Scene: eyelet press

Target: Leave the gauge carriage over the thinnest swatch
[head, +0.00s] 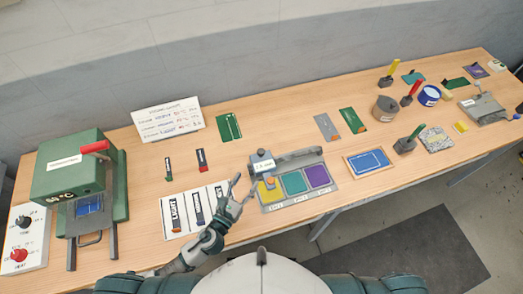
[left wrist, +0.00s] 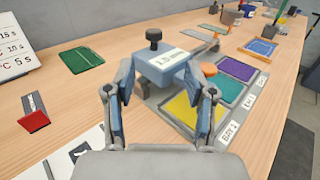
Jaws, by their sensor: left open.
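The gauge tray (head: 290,203) holds a yellow swatch (head: 267,195), a teal swatch (head: 294,183) and a purple swatch (head: 317,176) side by side. The gauge carriage (head: 262,163), a blue-grey block with a dark knob and white label, stands at the rail's left end, by the yellow bay. In the left wrist view the carriage (left wrist: 165,66) is ahead of my fingers, and the yellow swatch (left wrist: 193,112) is below it. My left gripper (head: 237,193) is open, at the tray's left side; contact with the carriage cannot be told. The label's text is too small to read surely. My right gripper is out of view.
A green press (head: 82,175) stands at far left, with a card of labelled strips (head: 195,210) nearer. Stamps and tins (head: 386,108) stand farther right.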

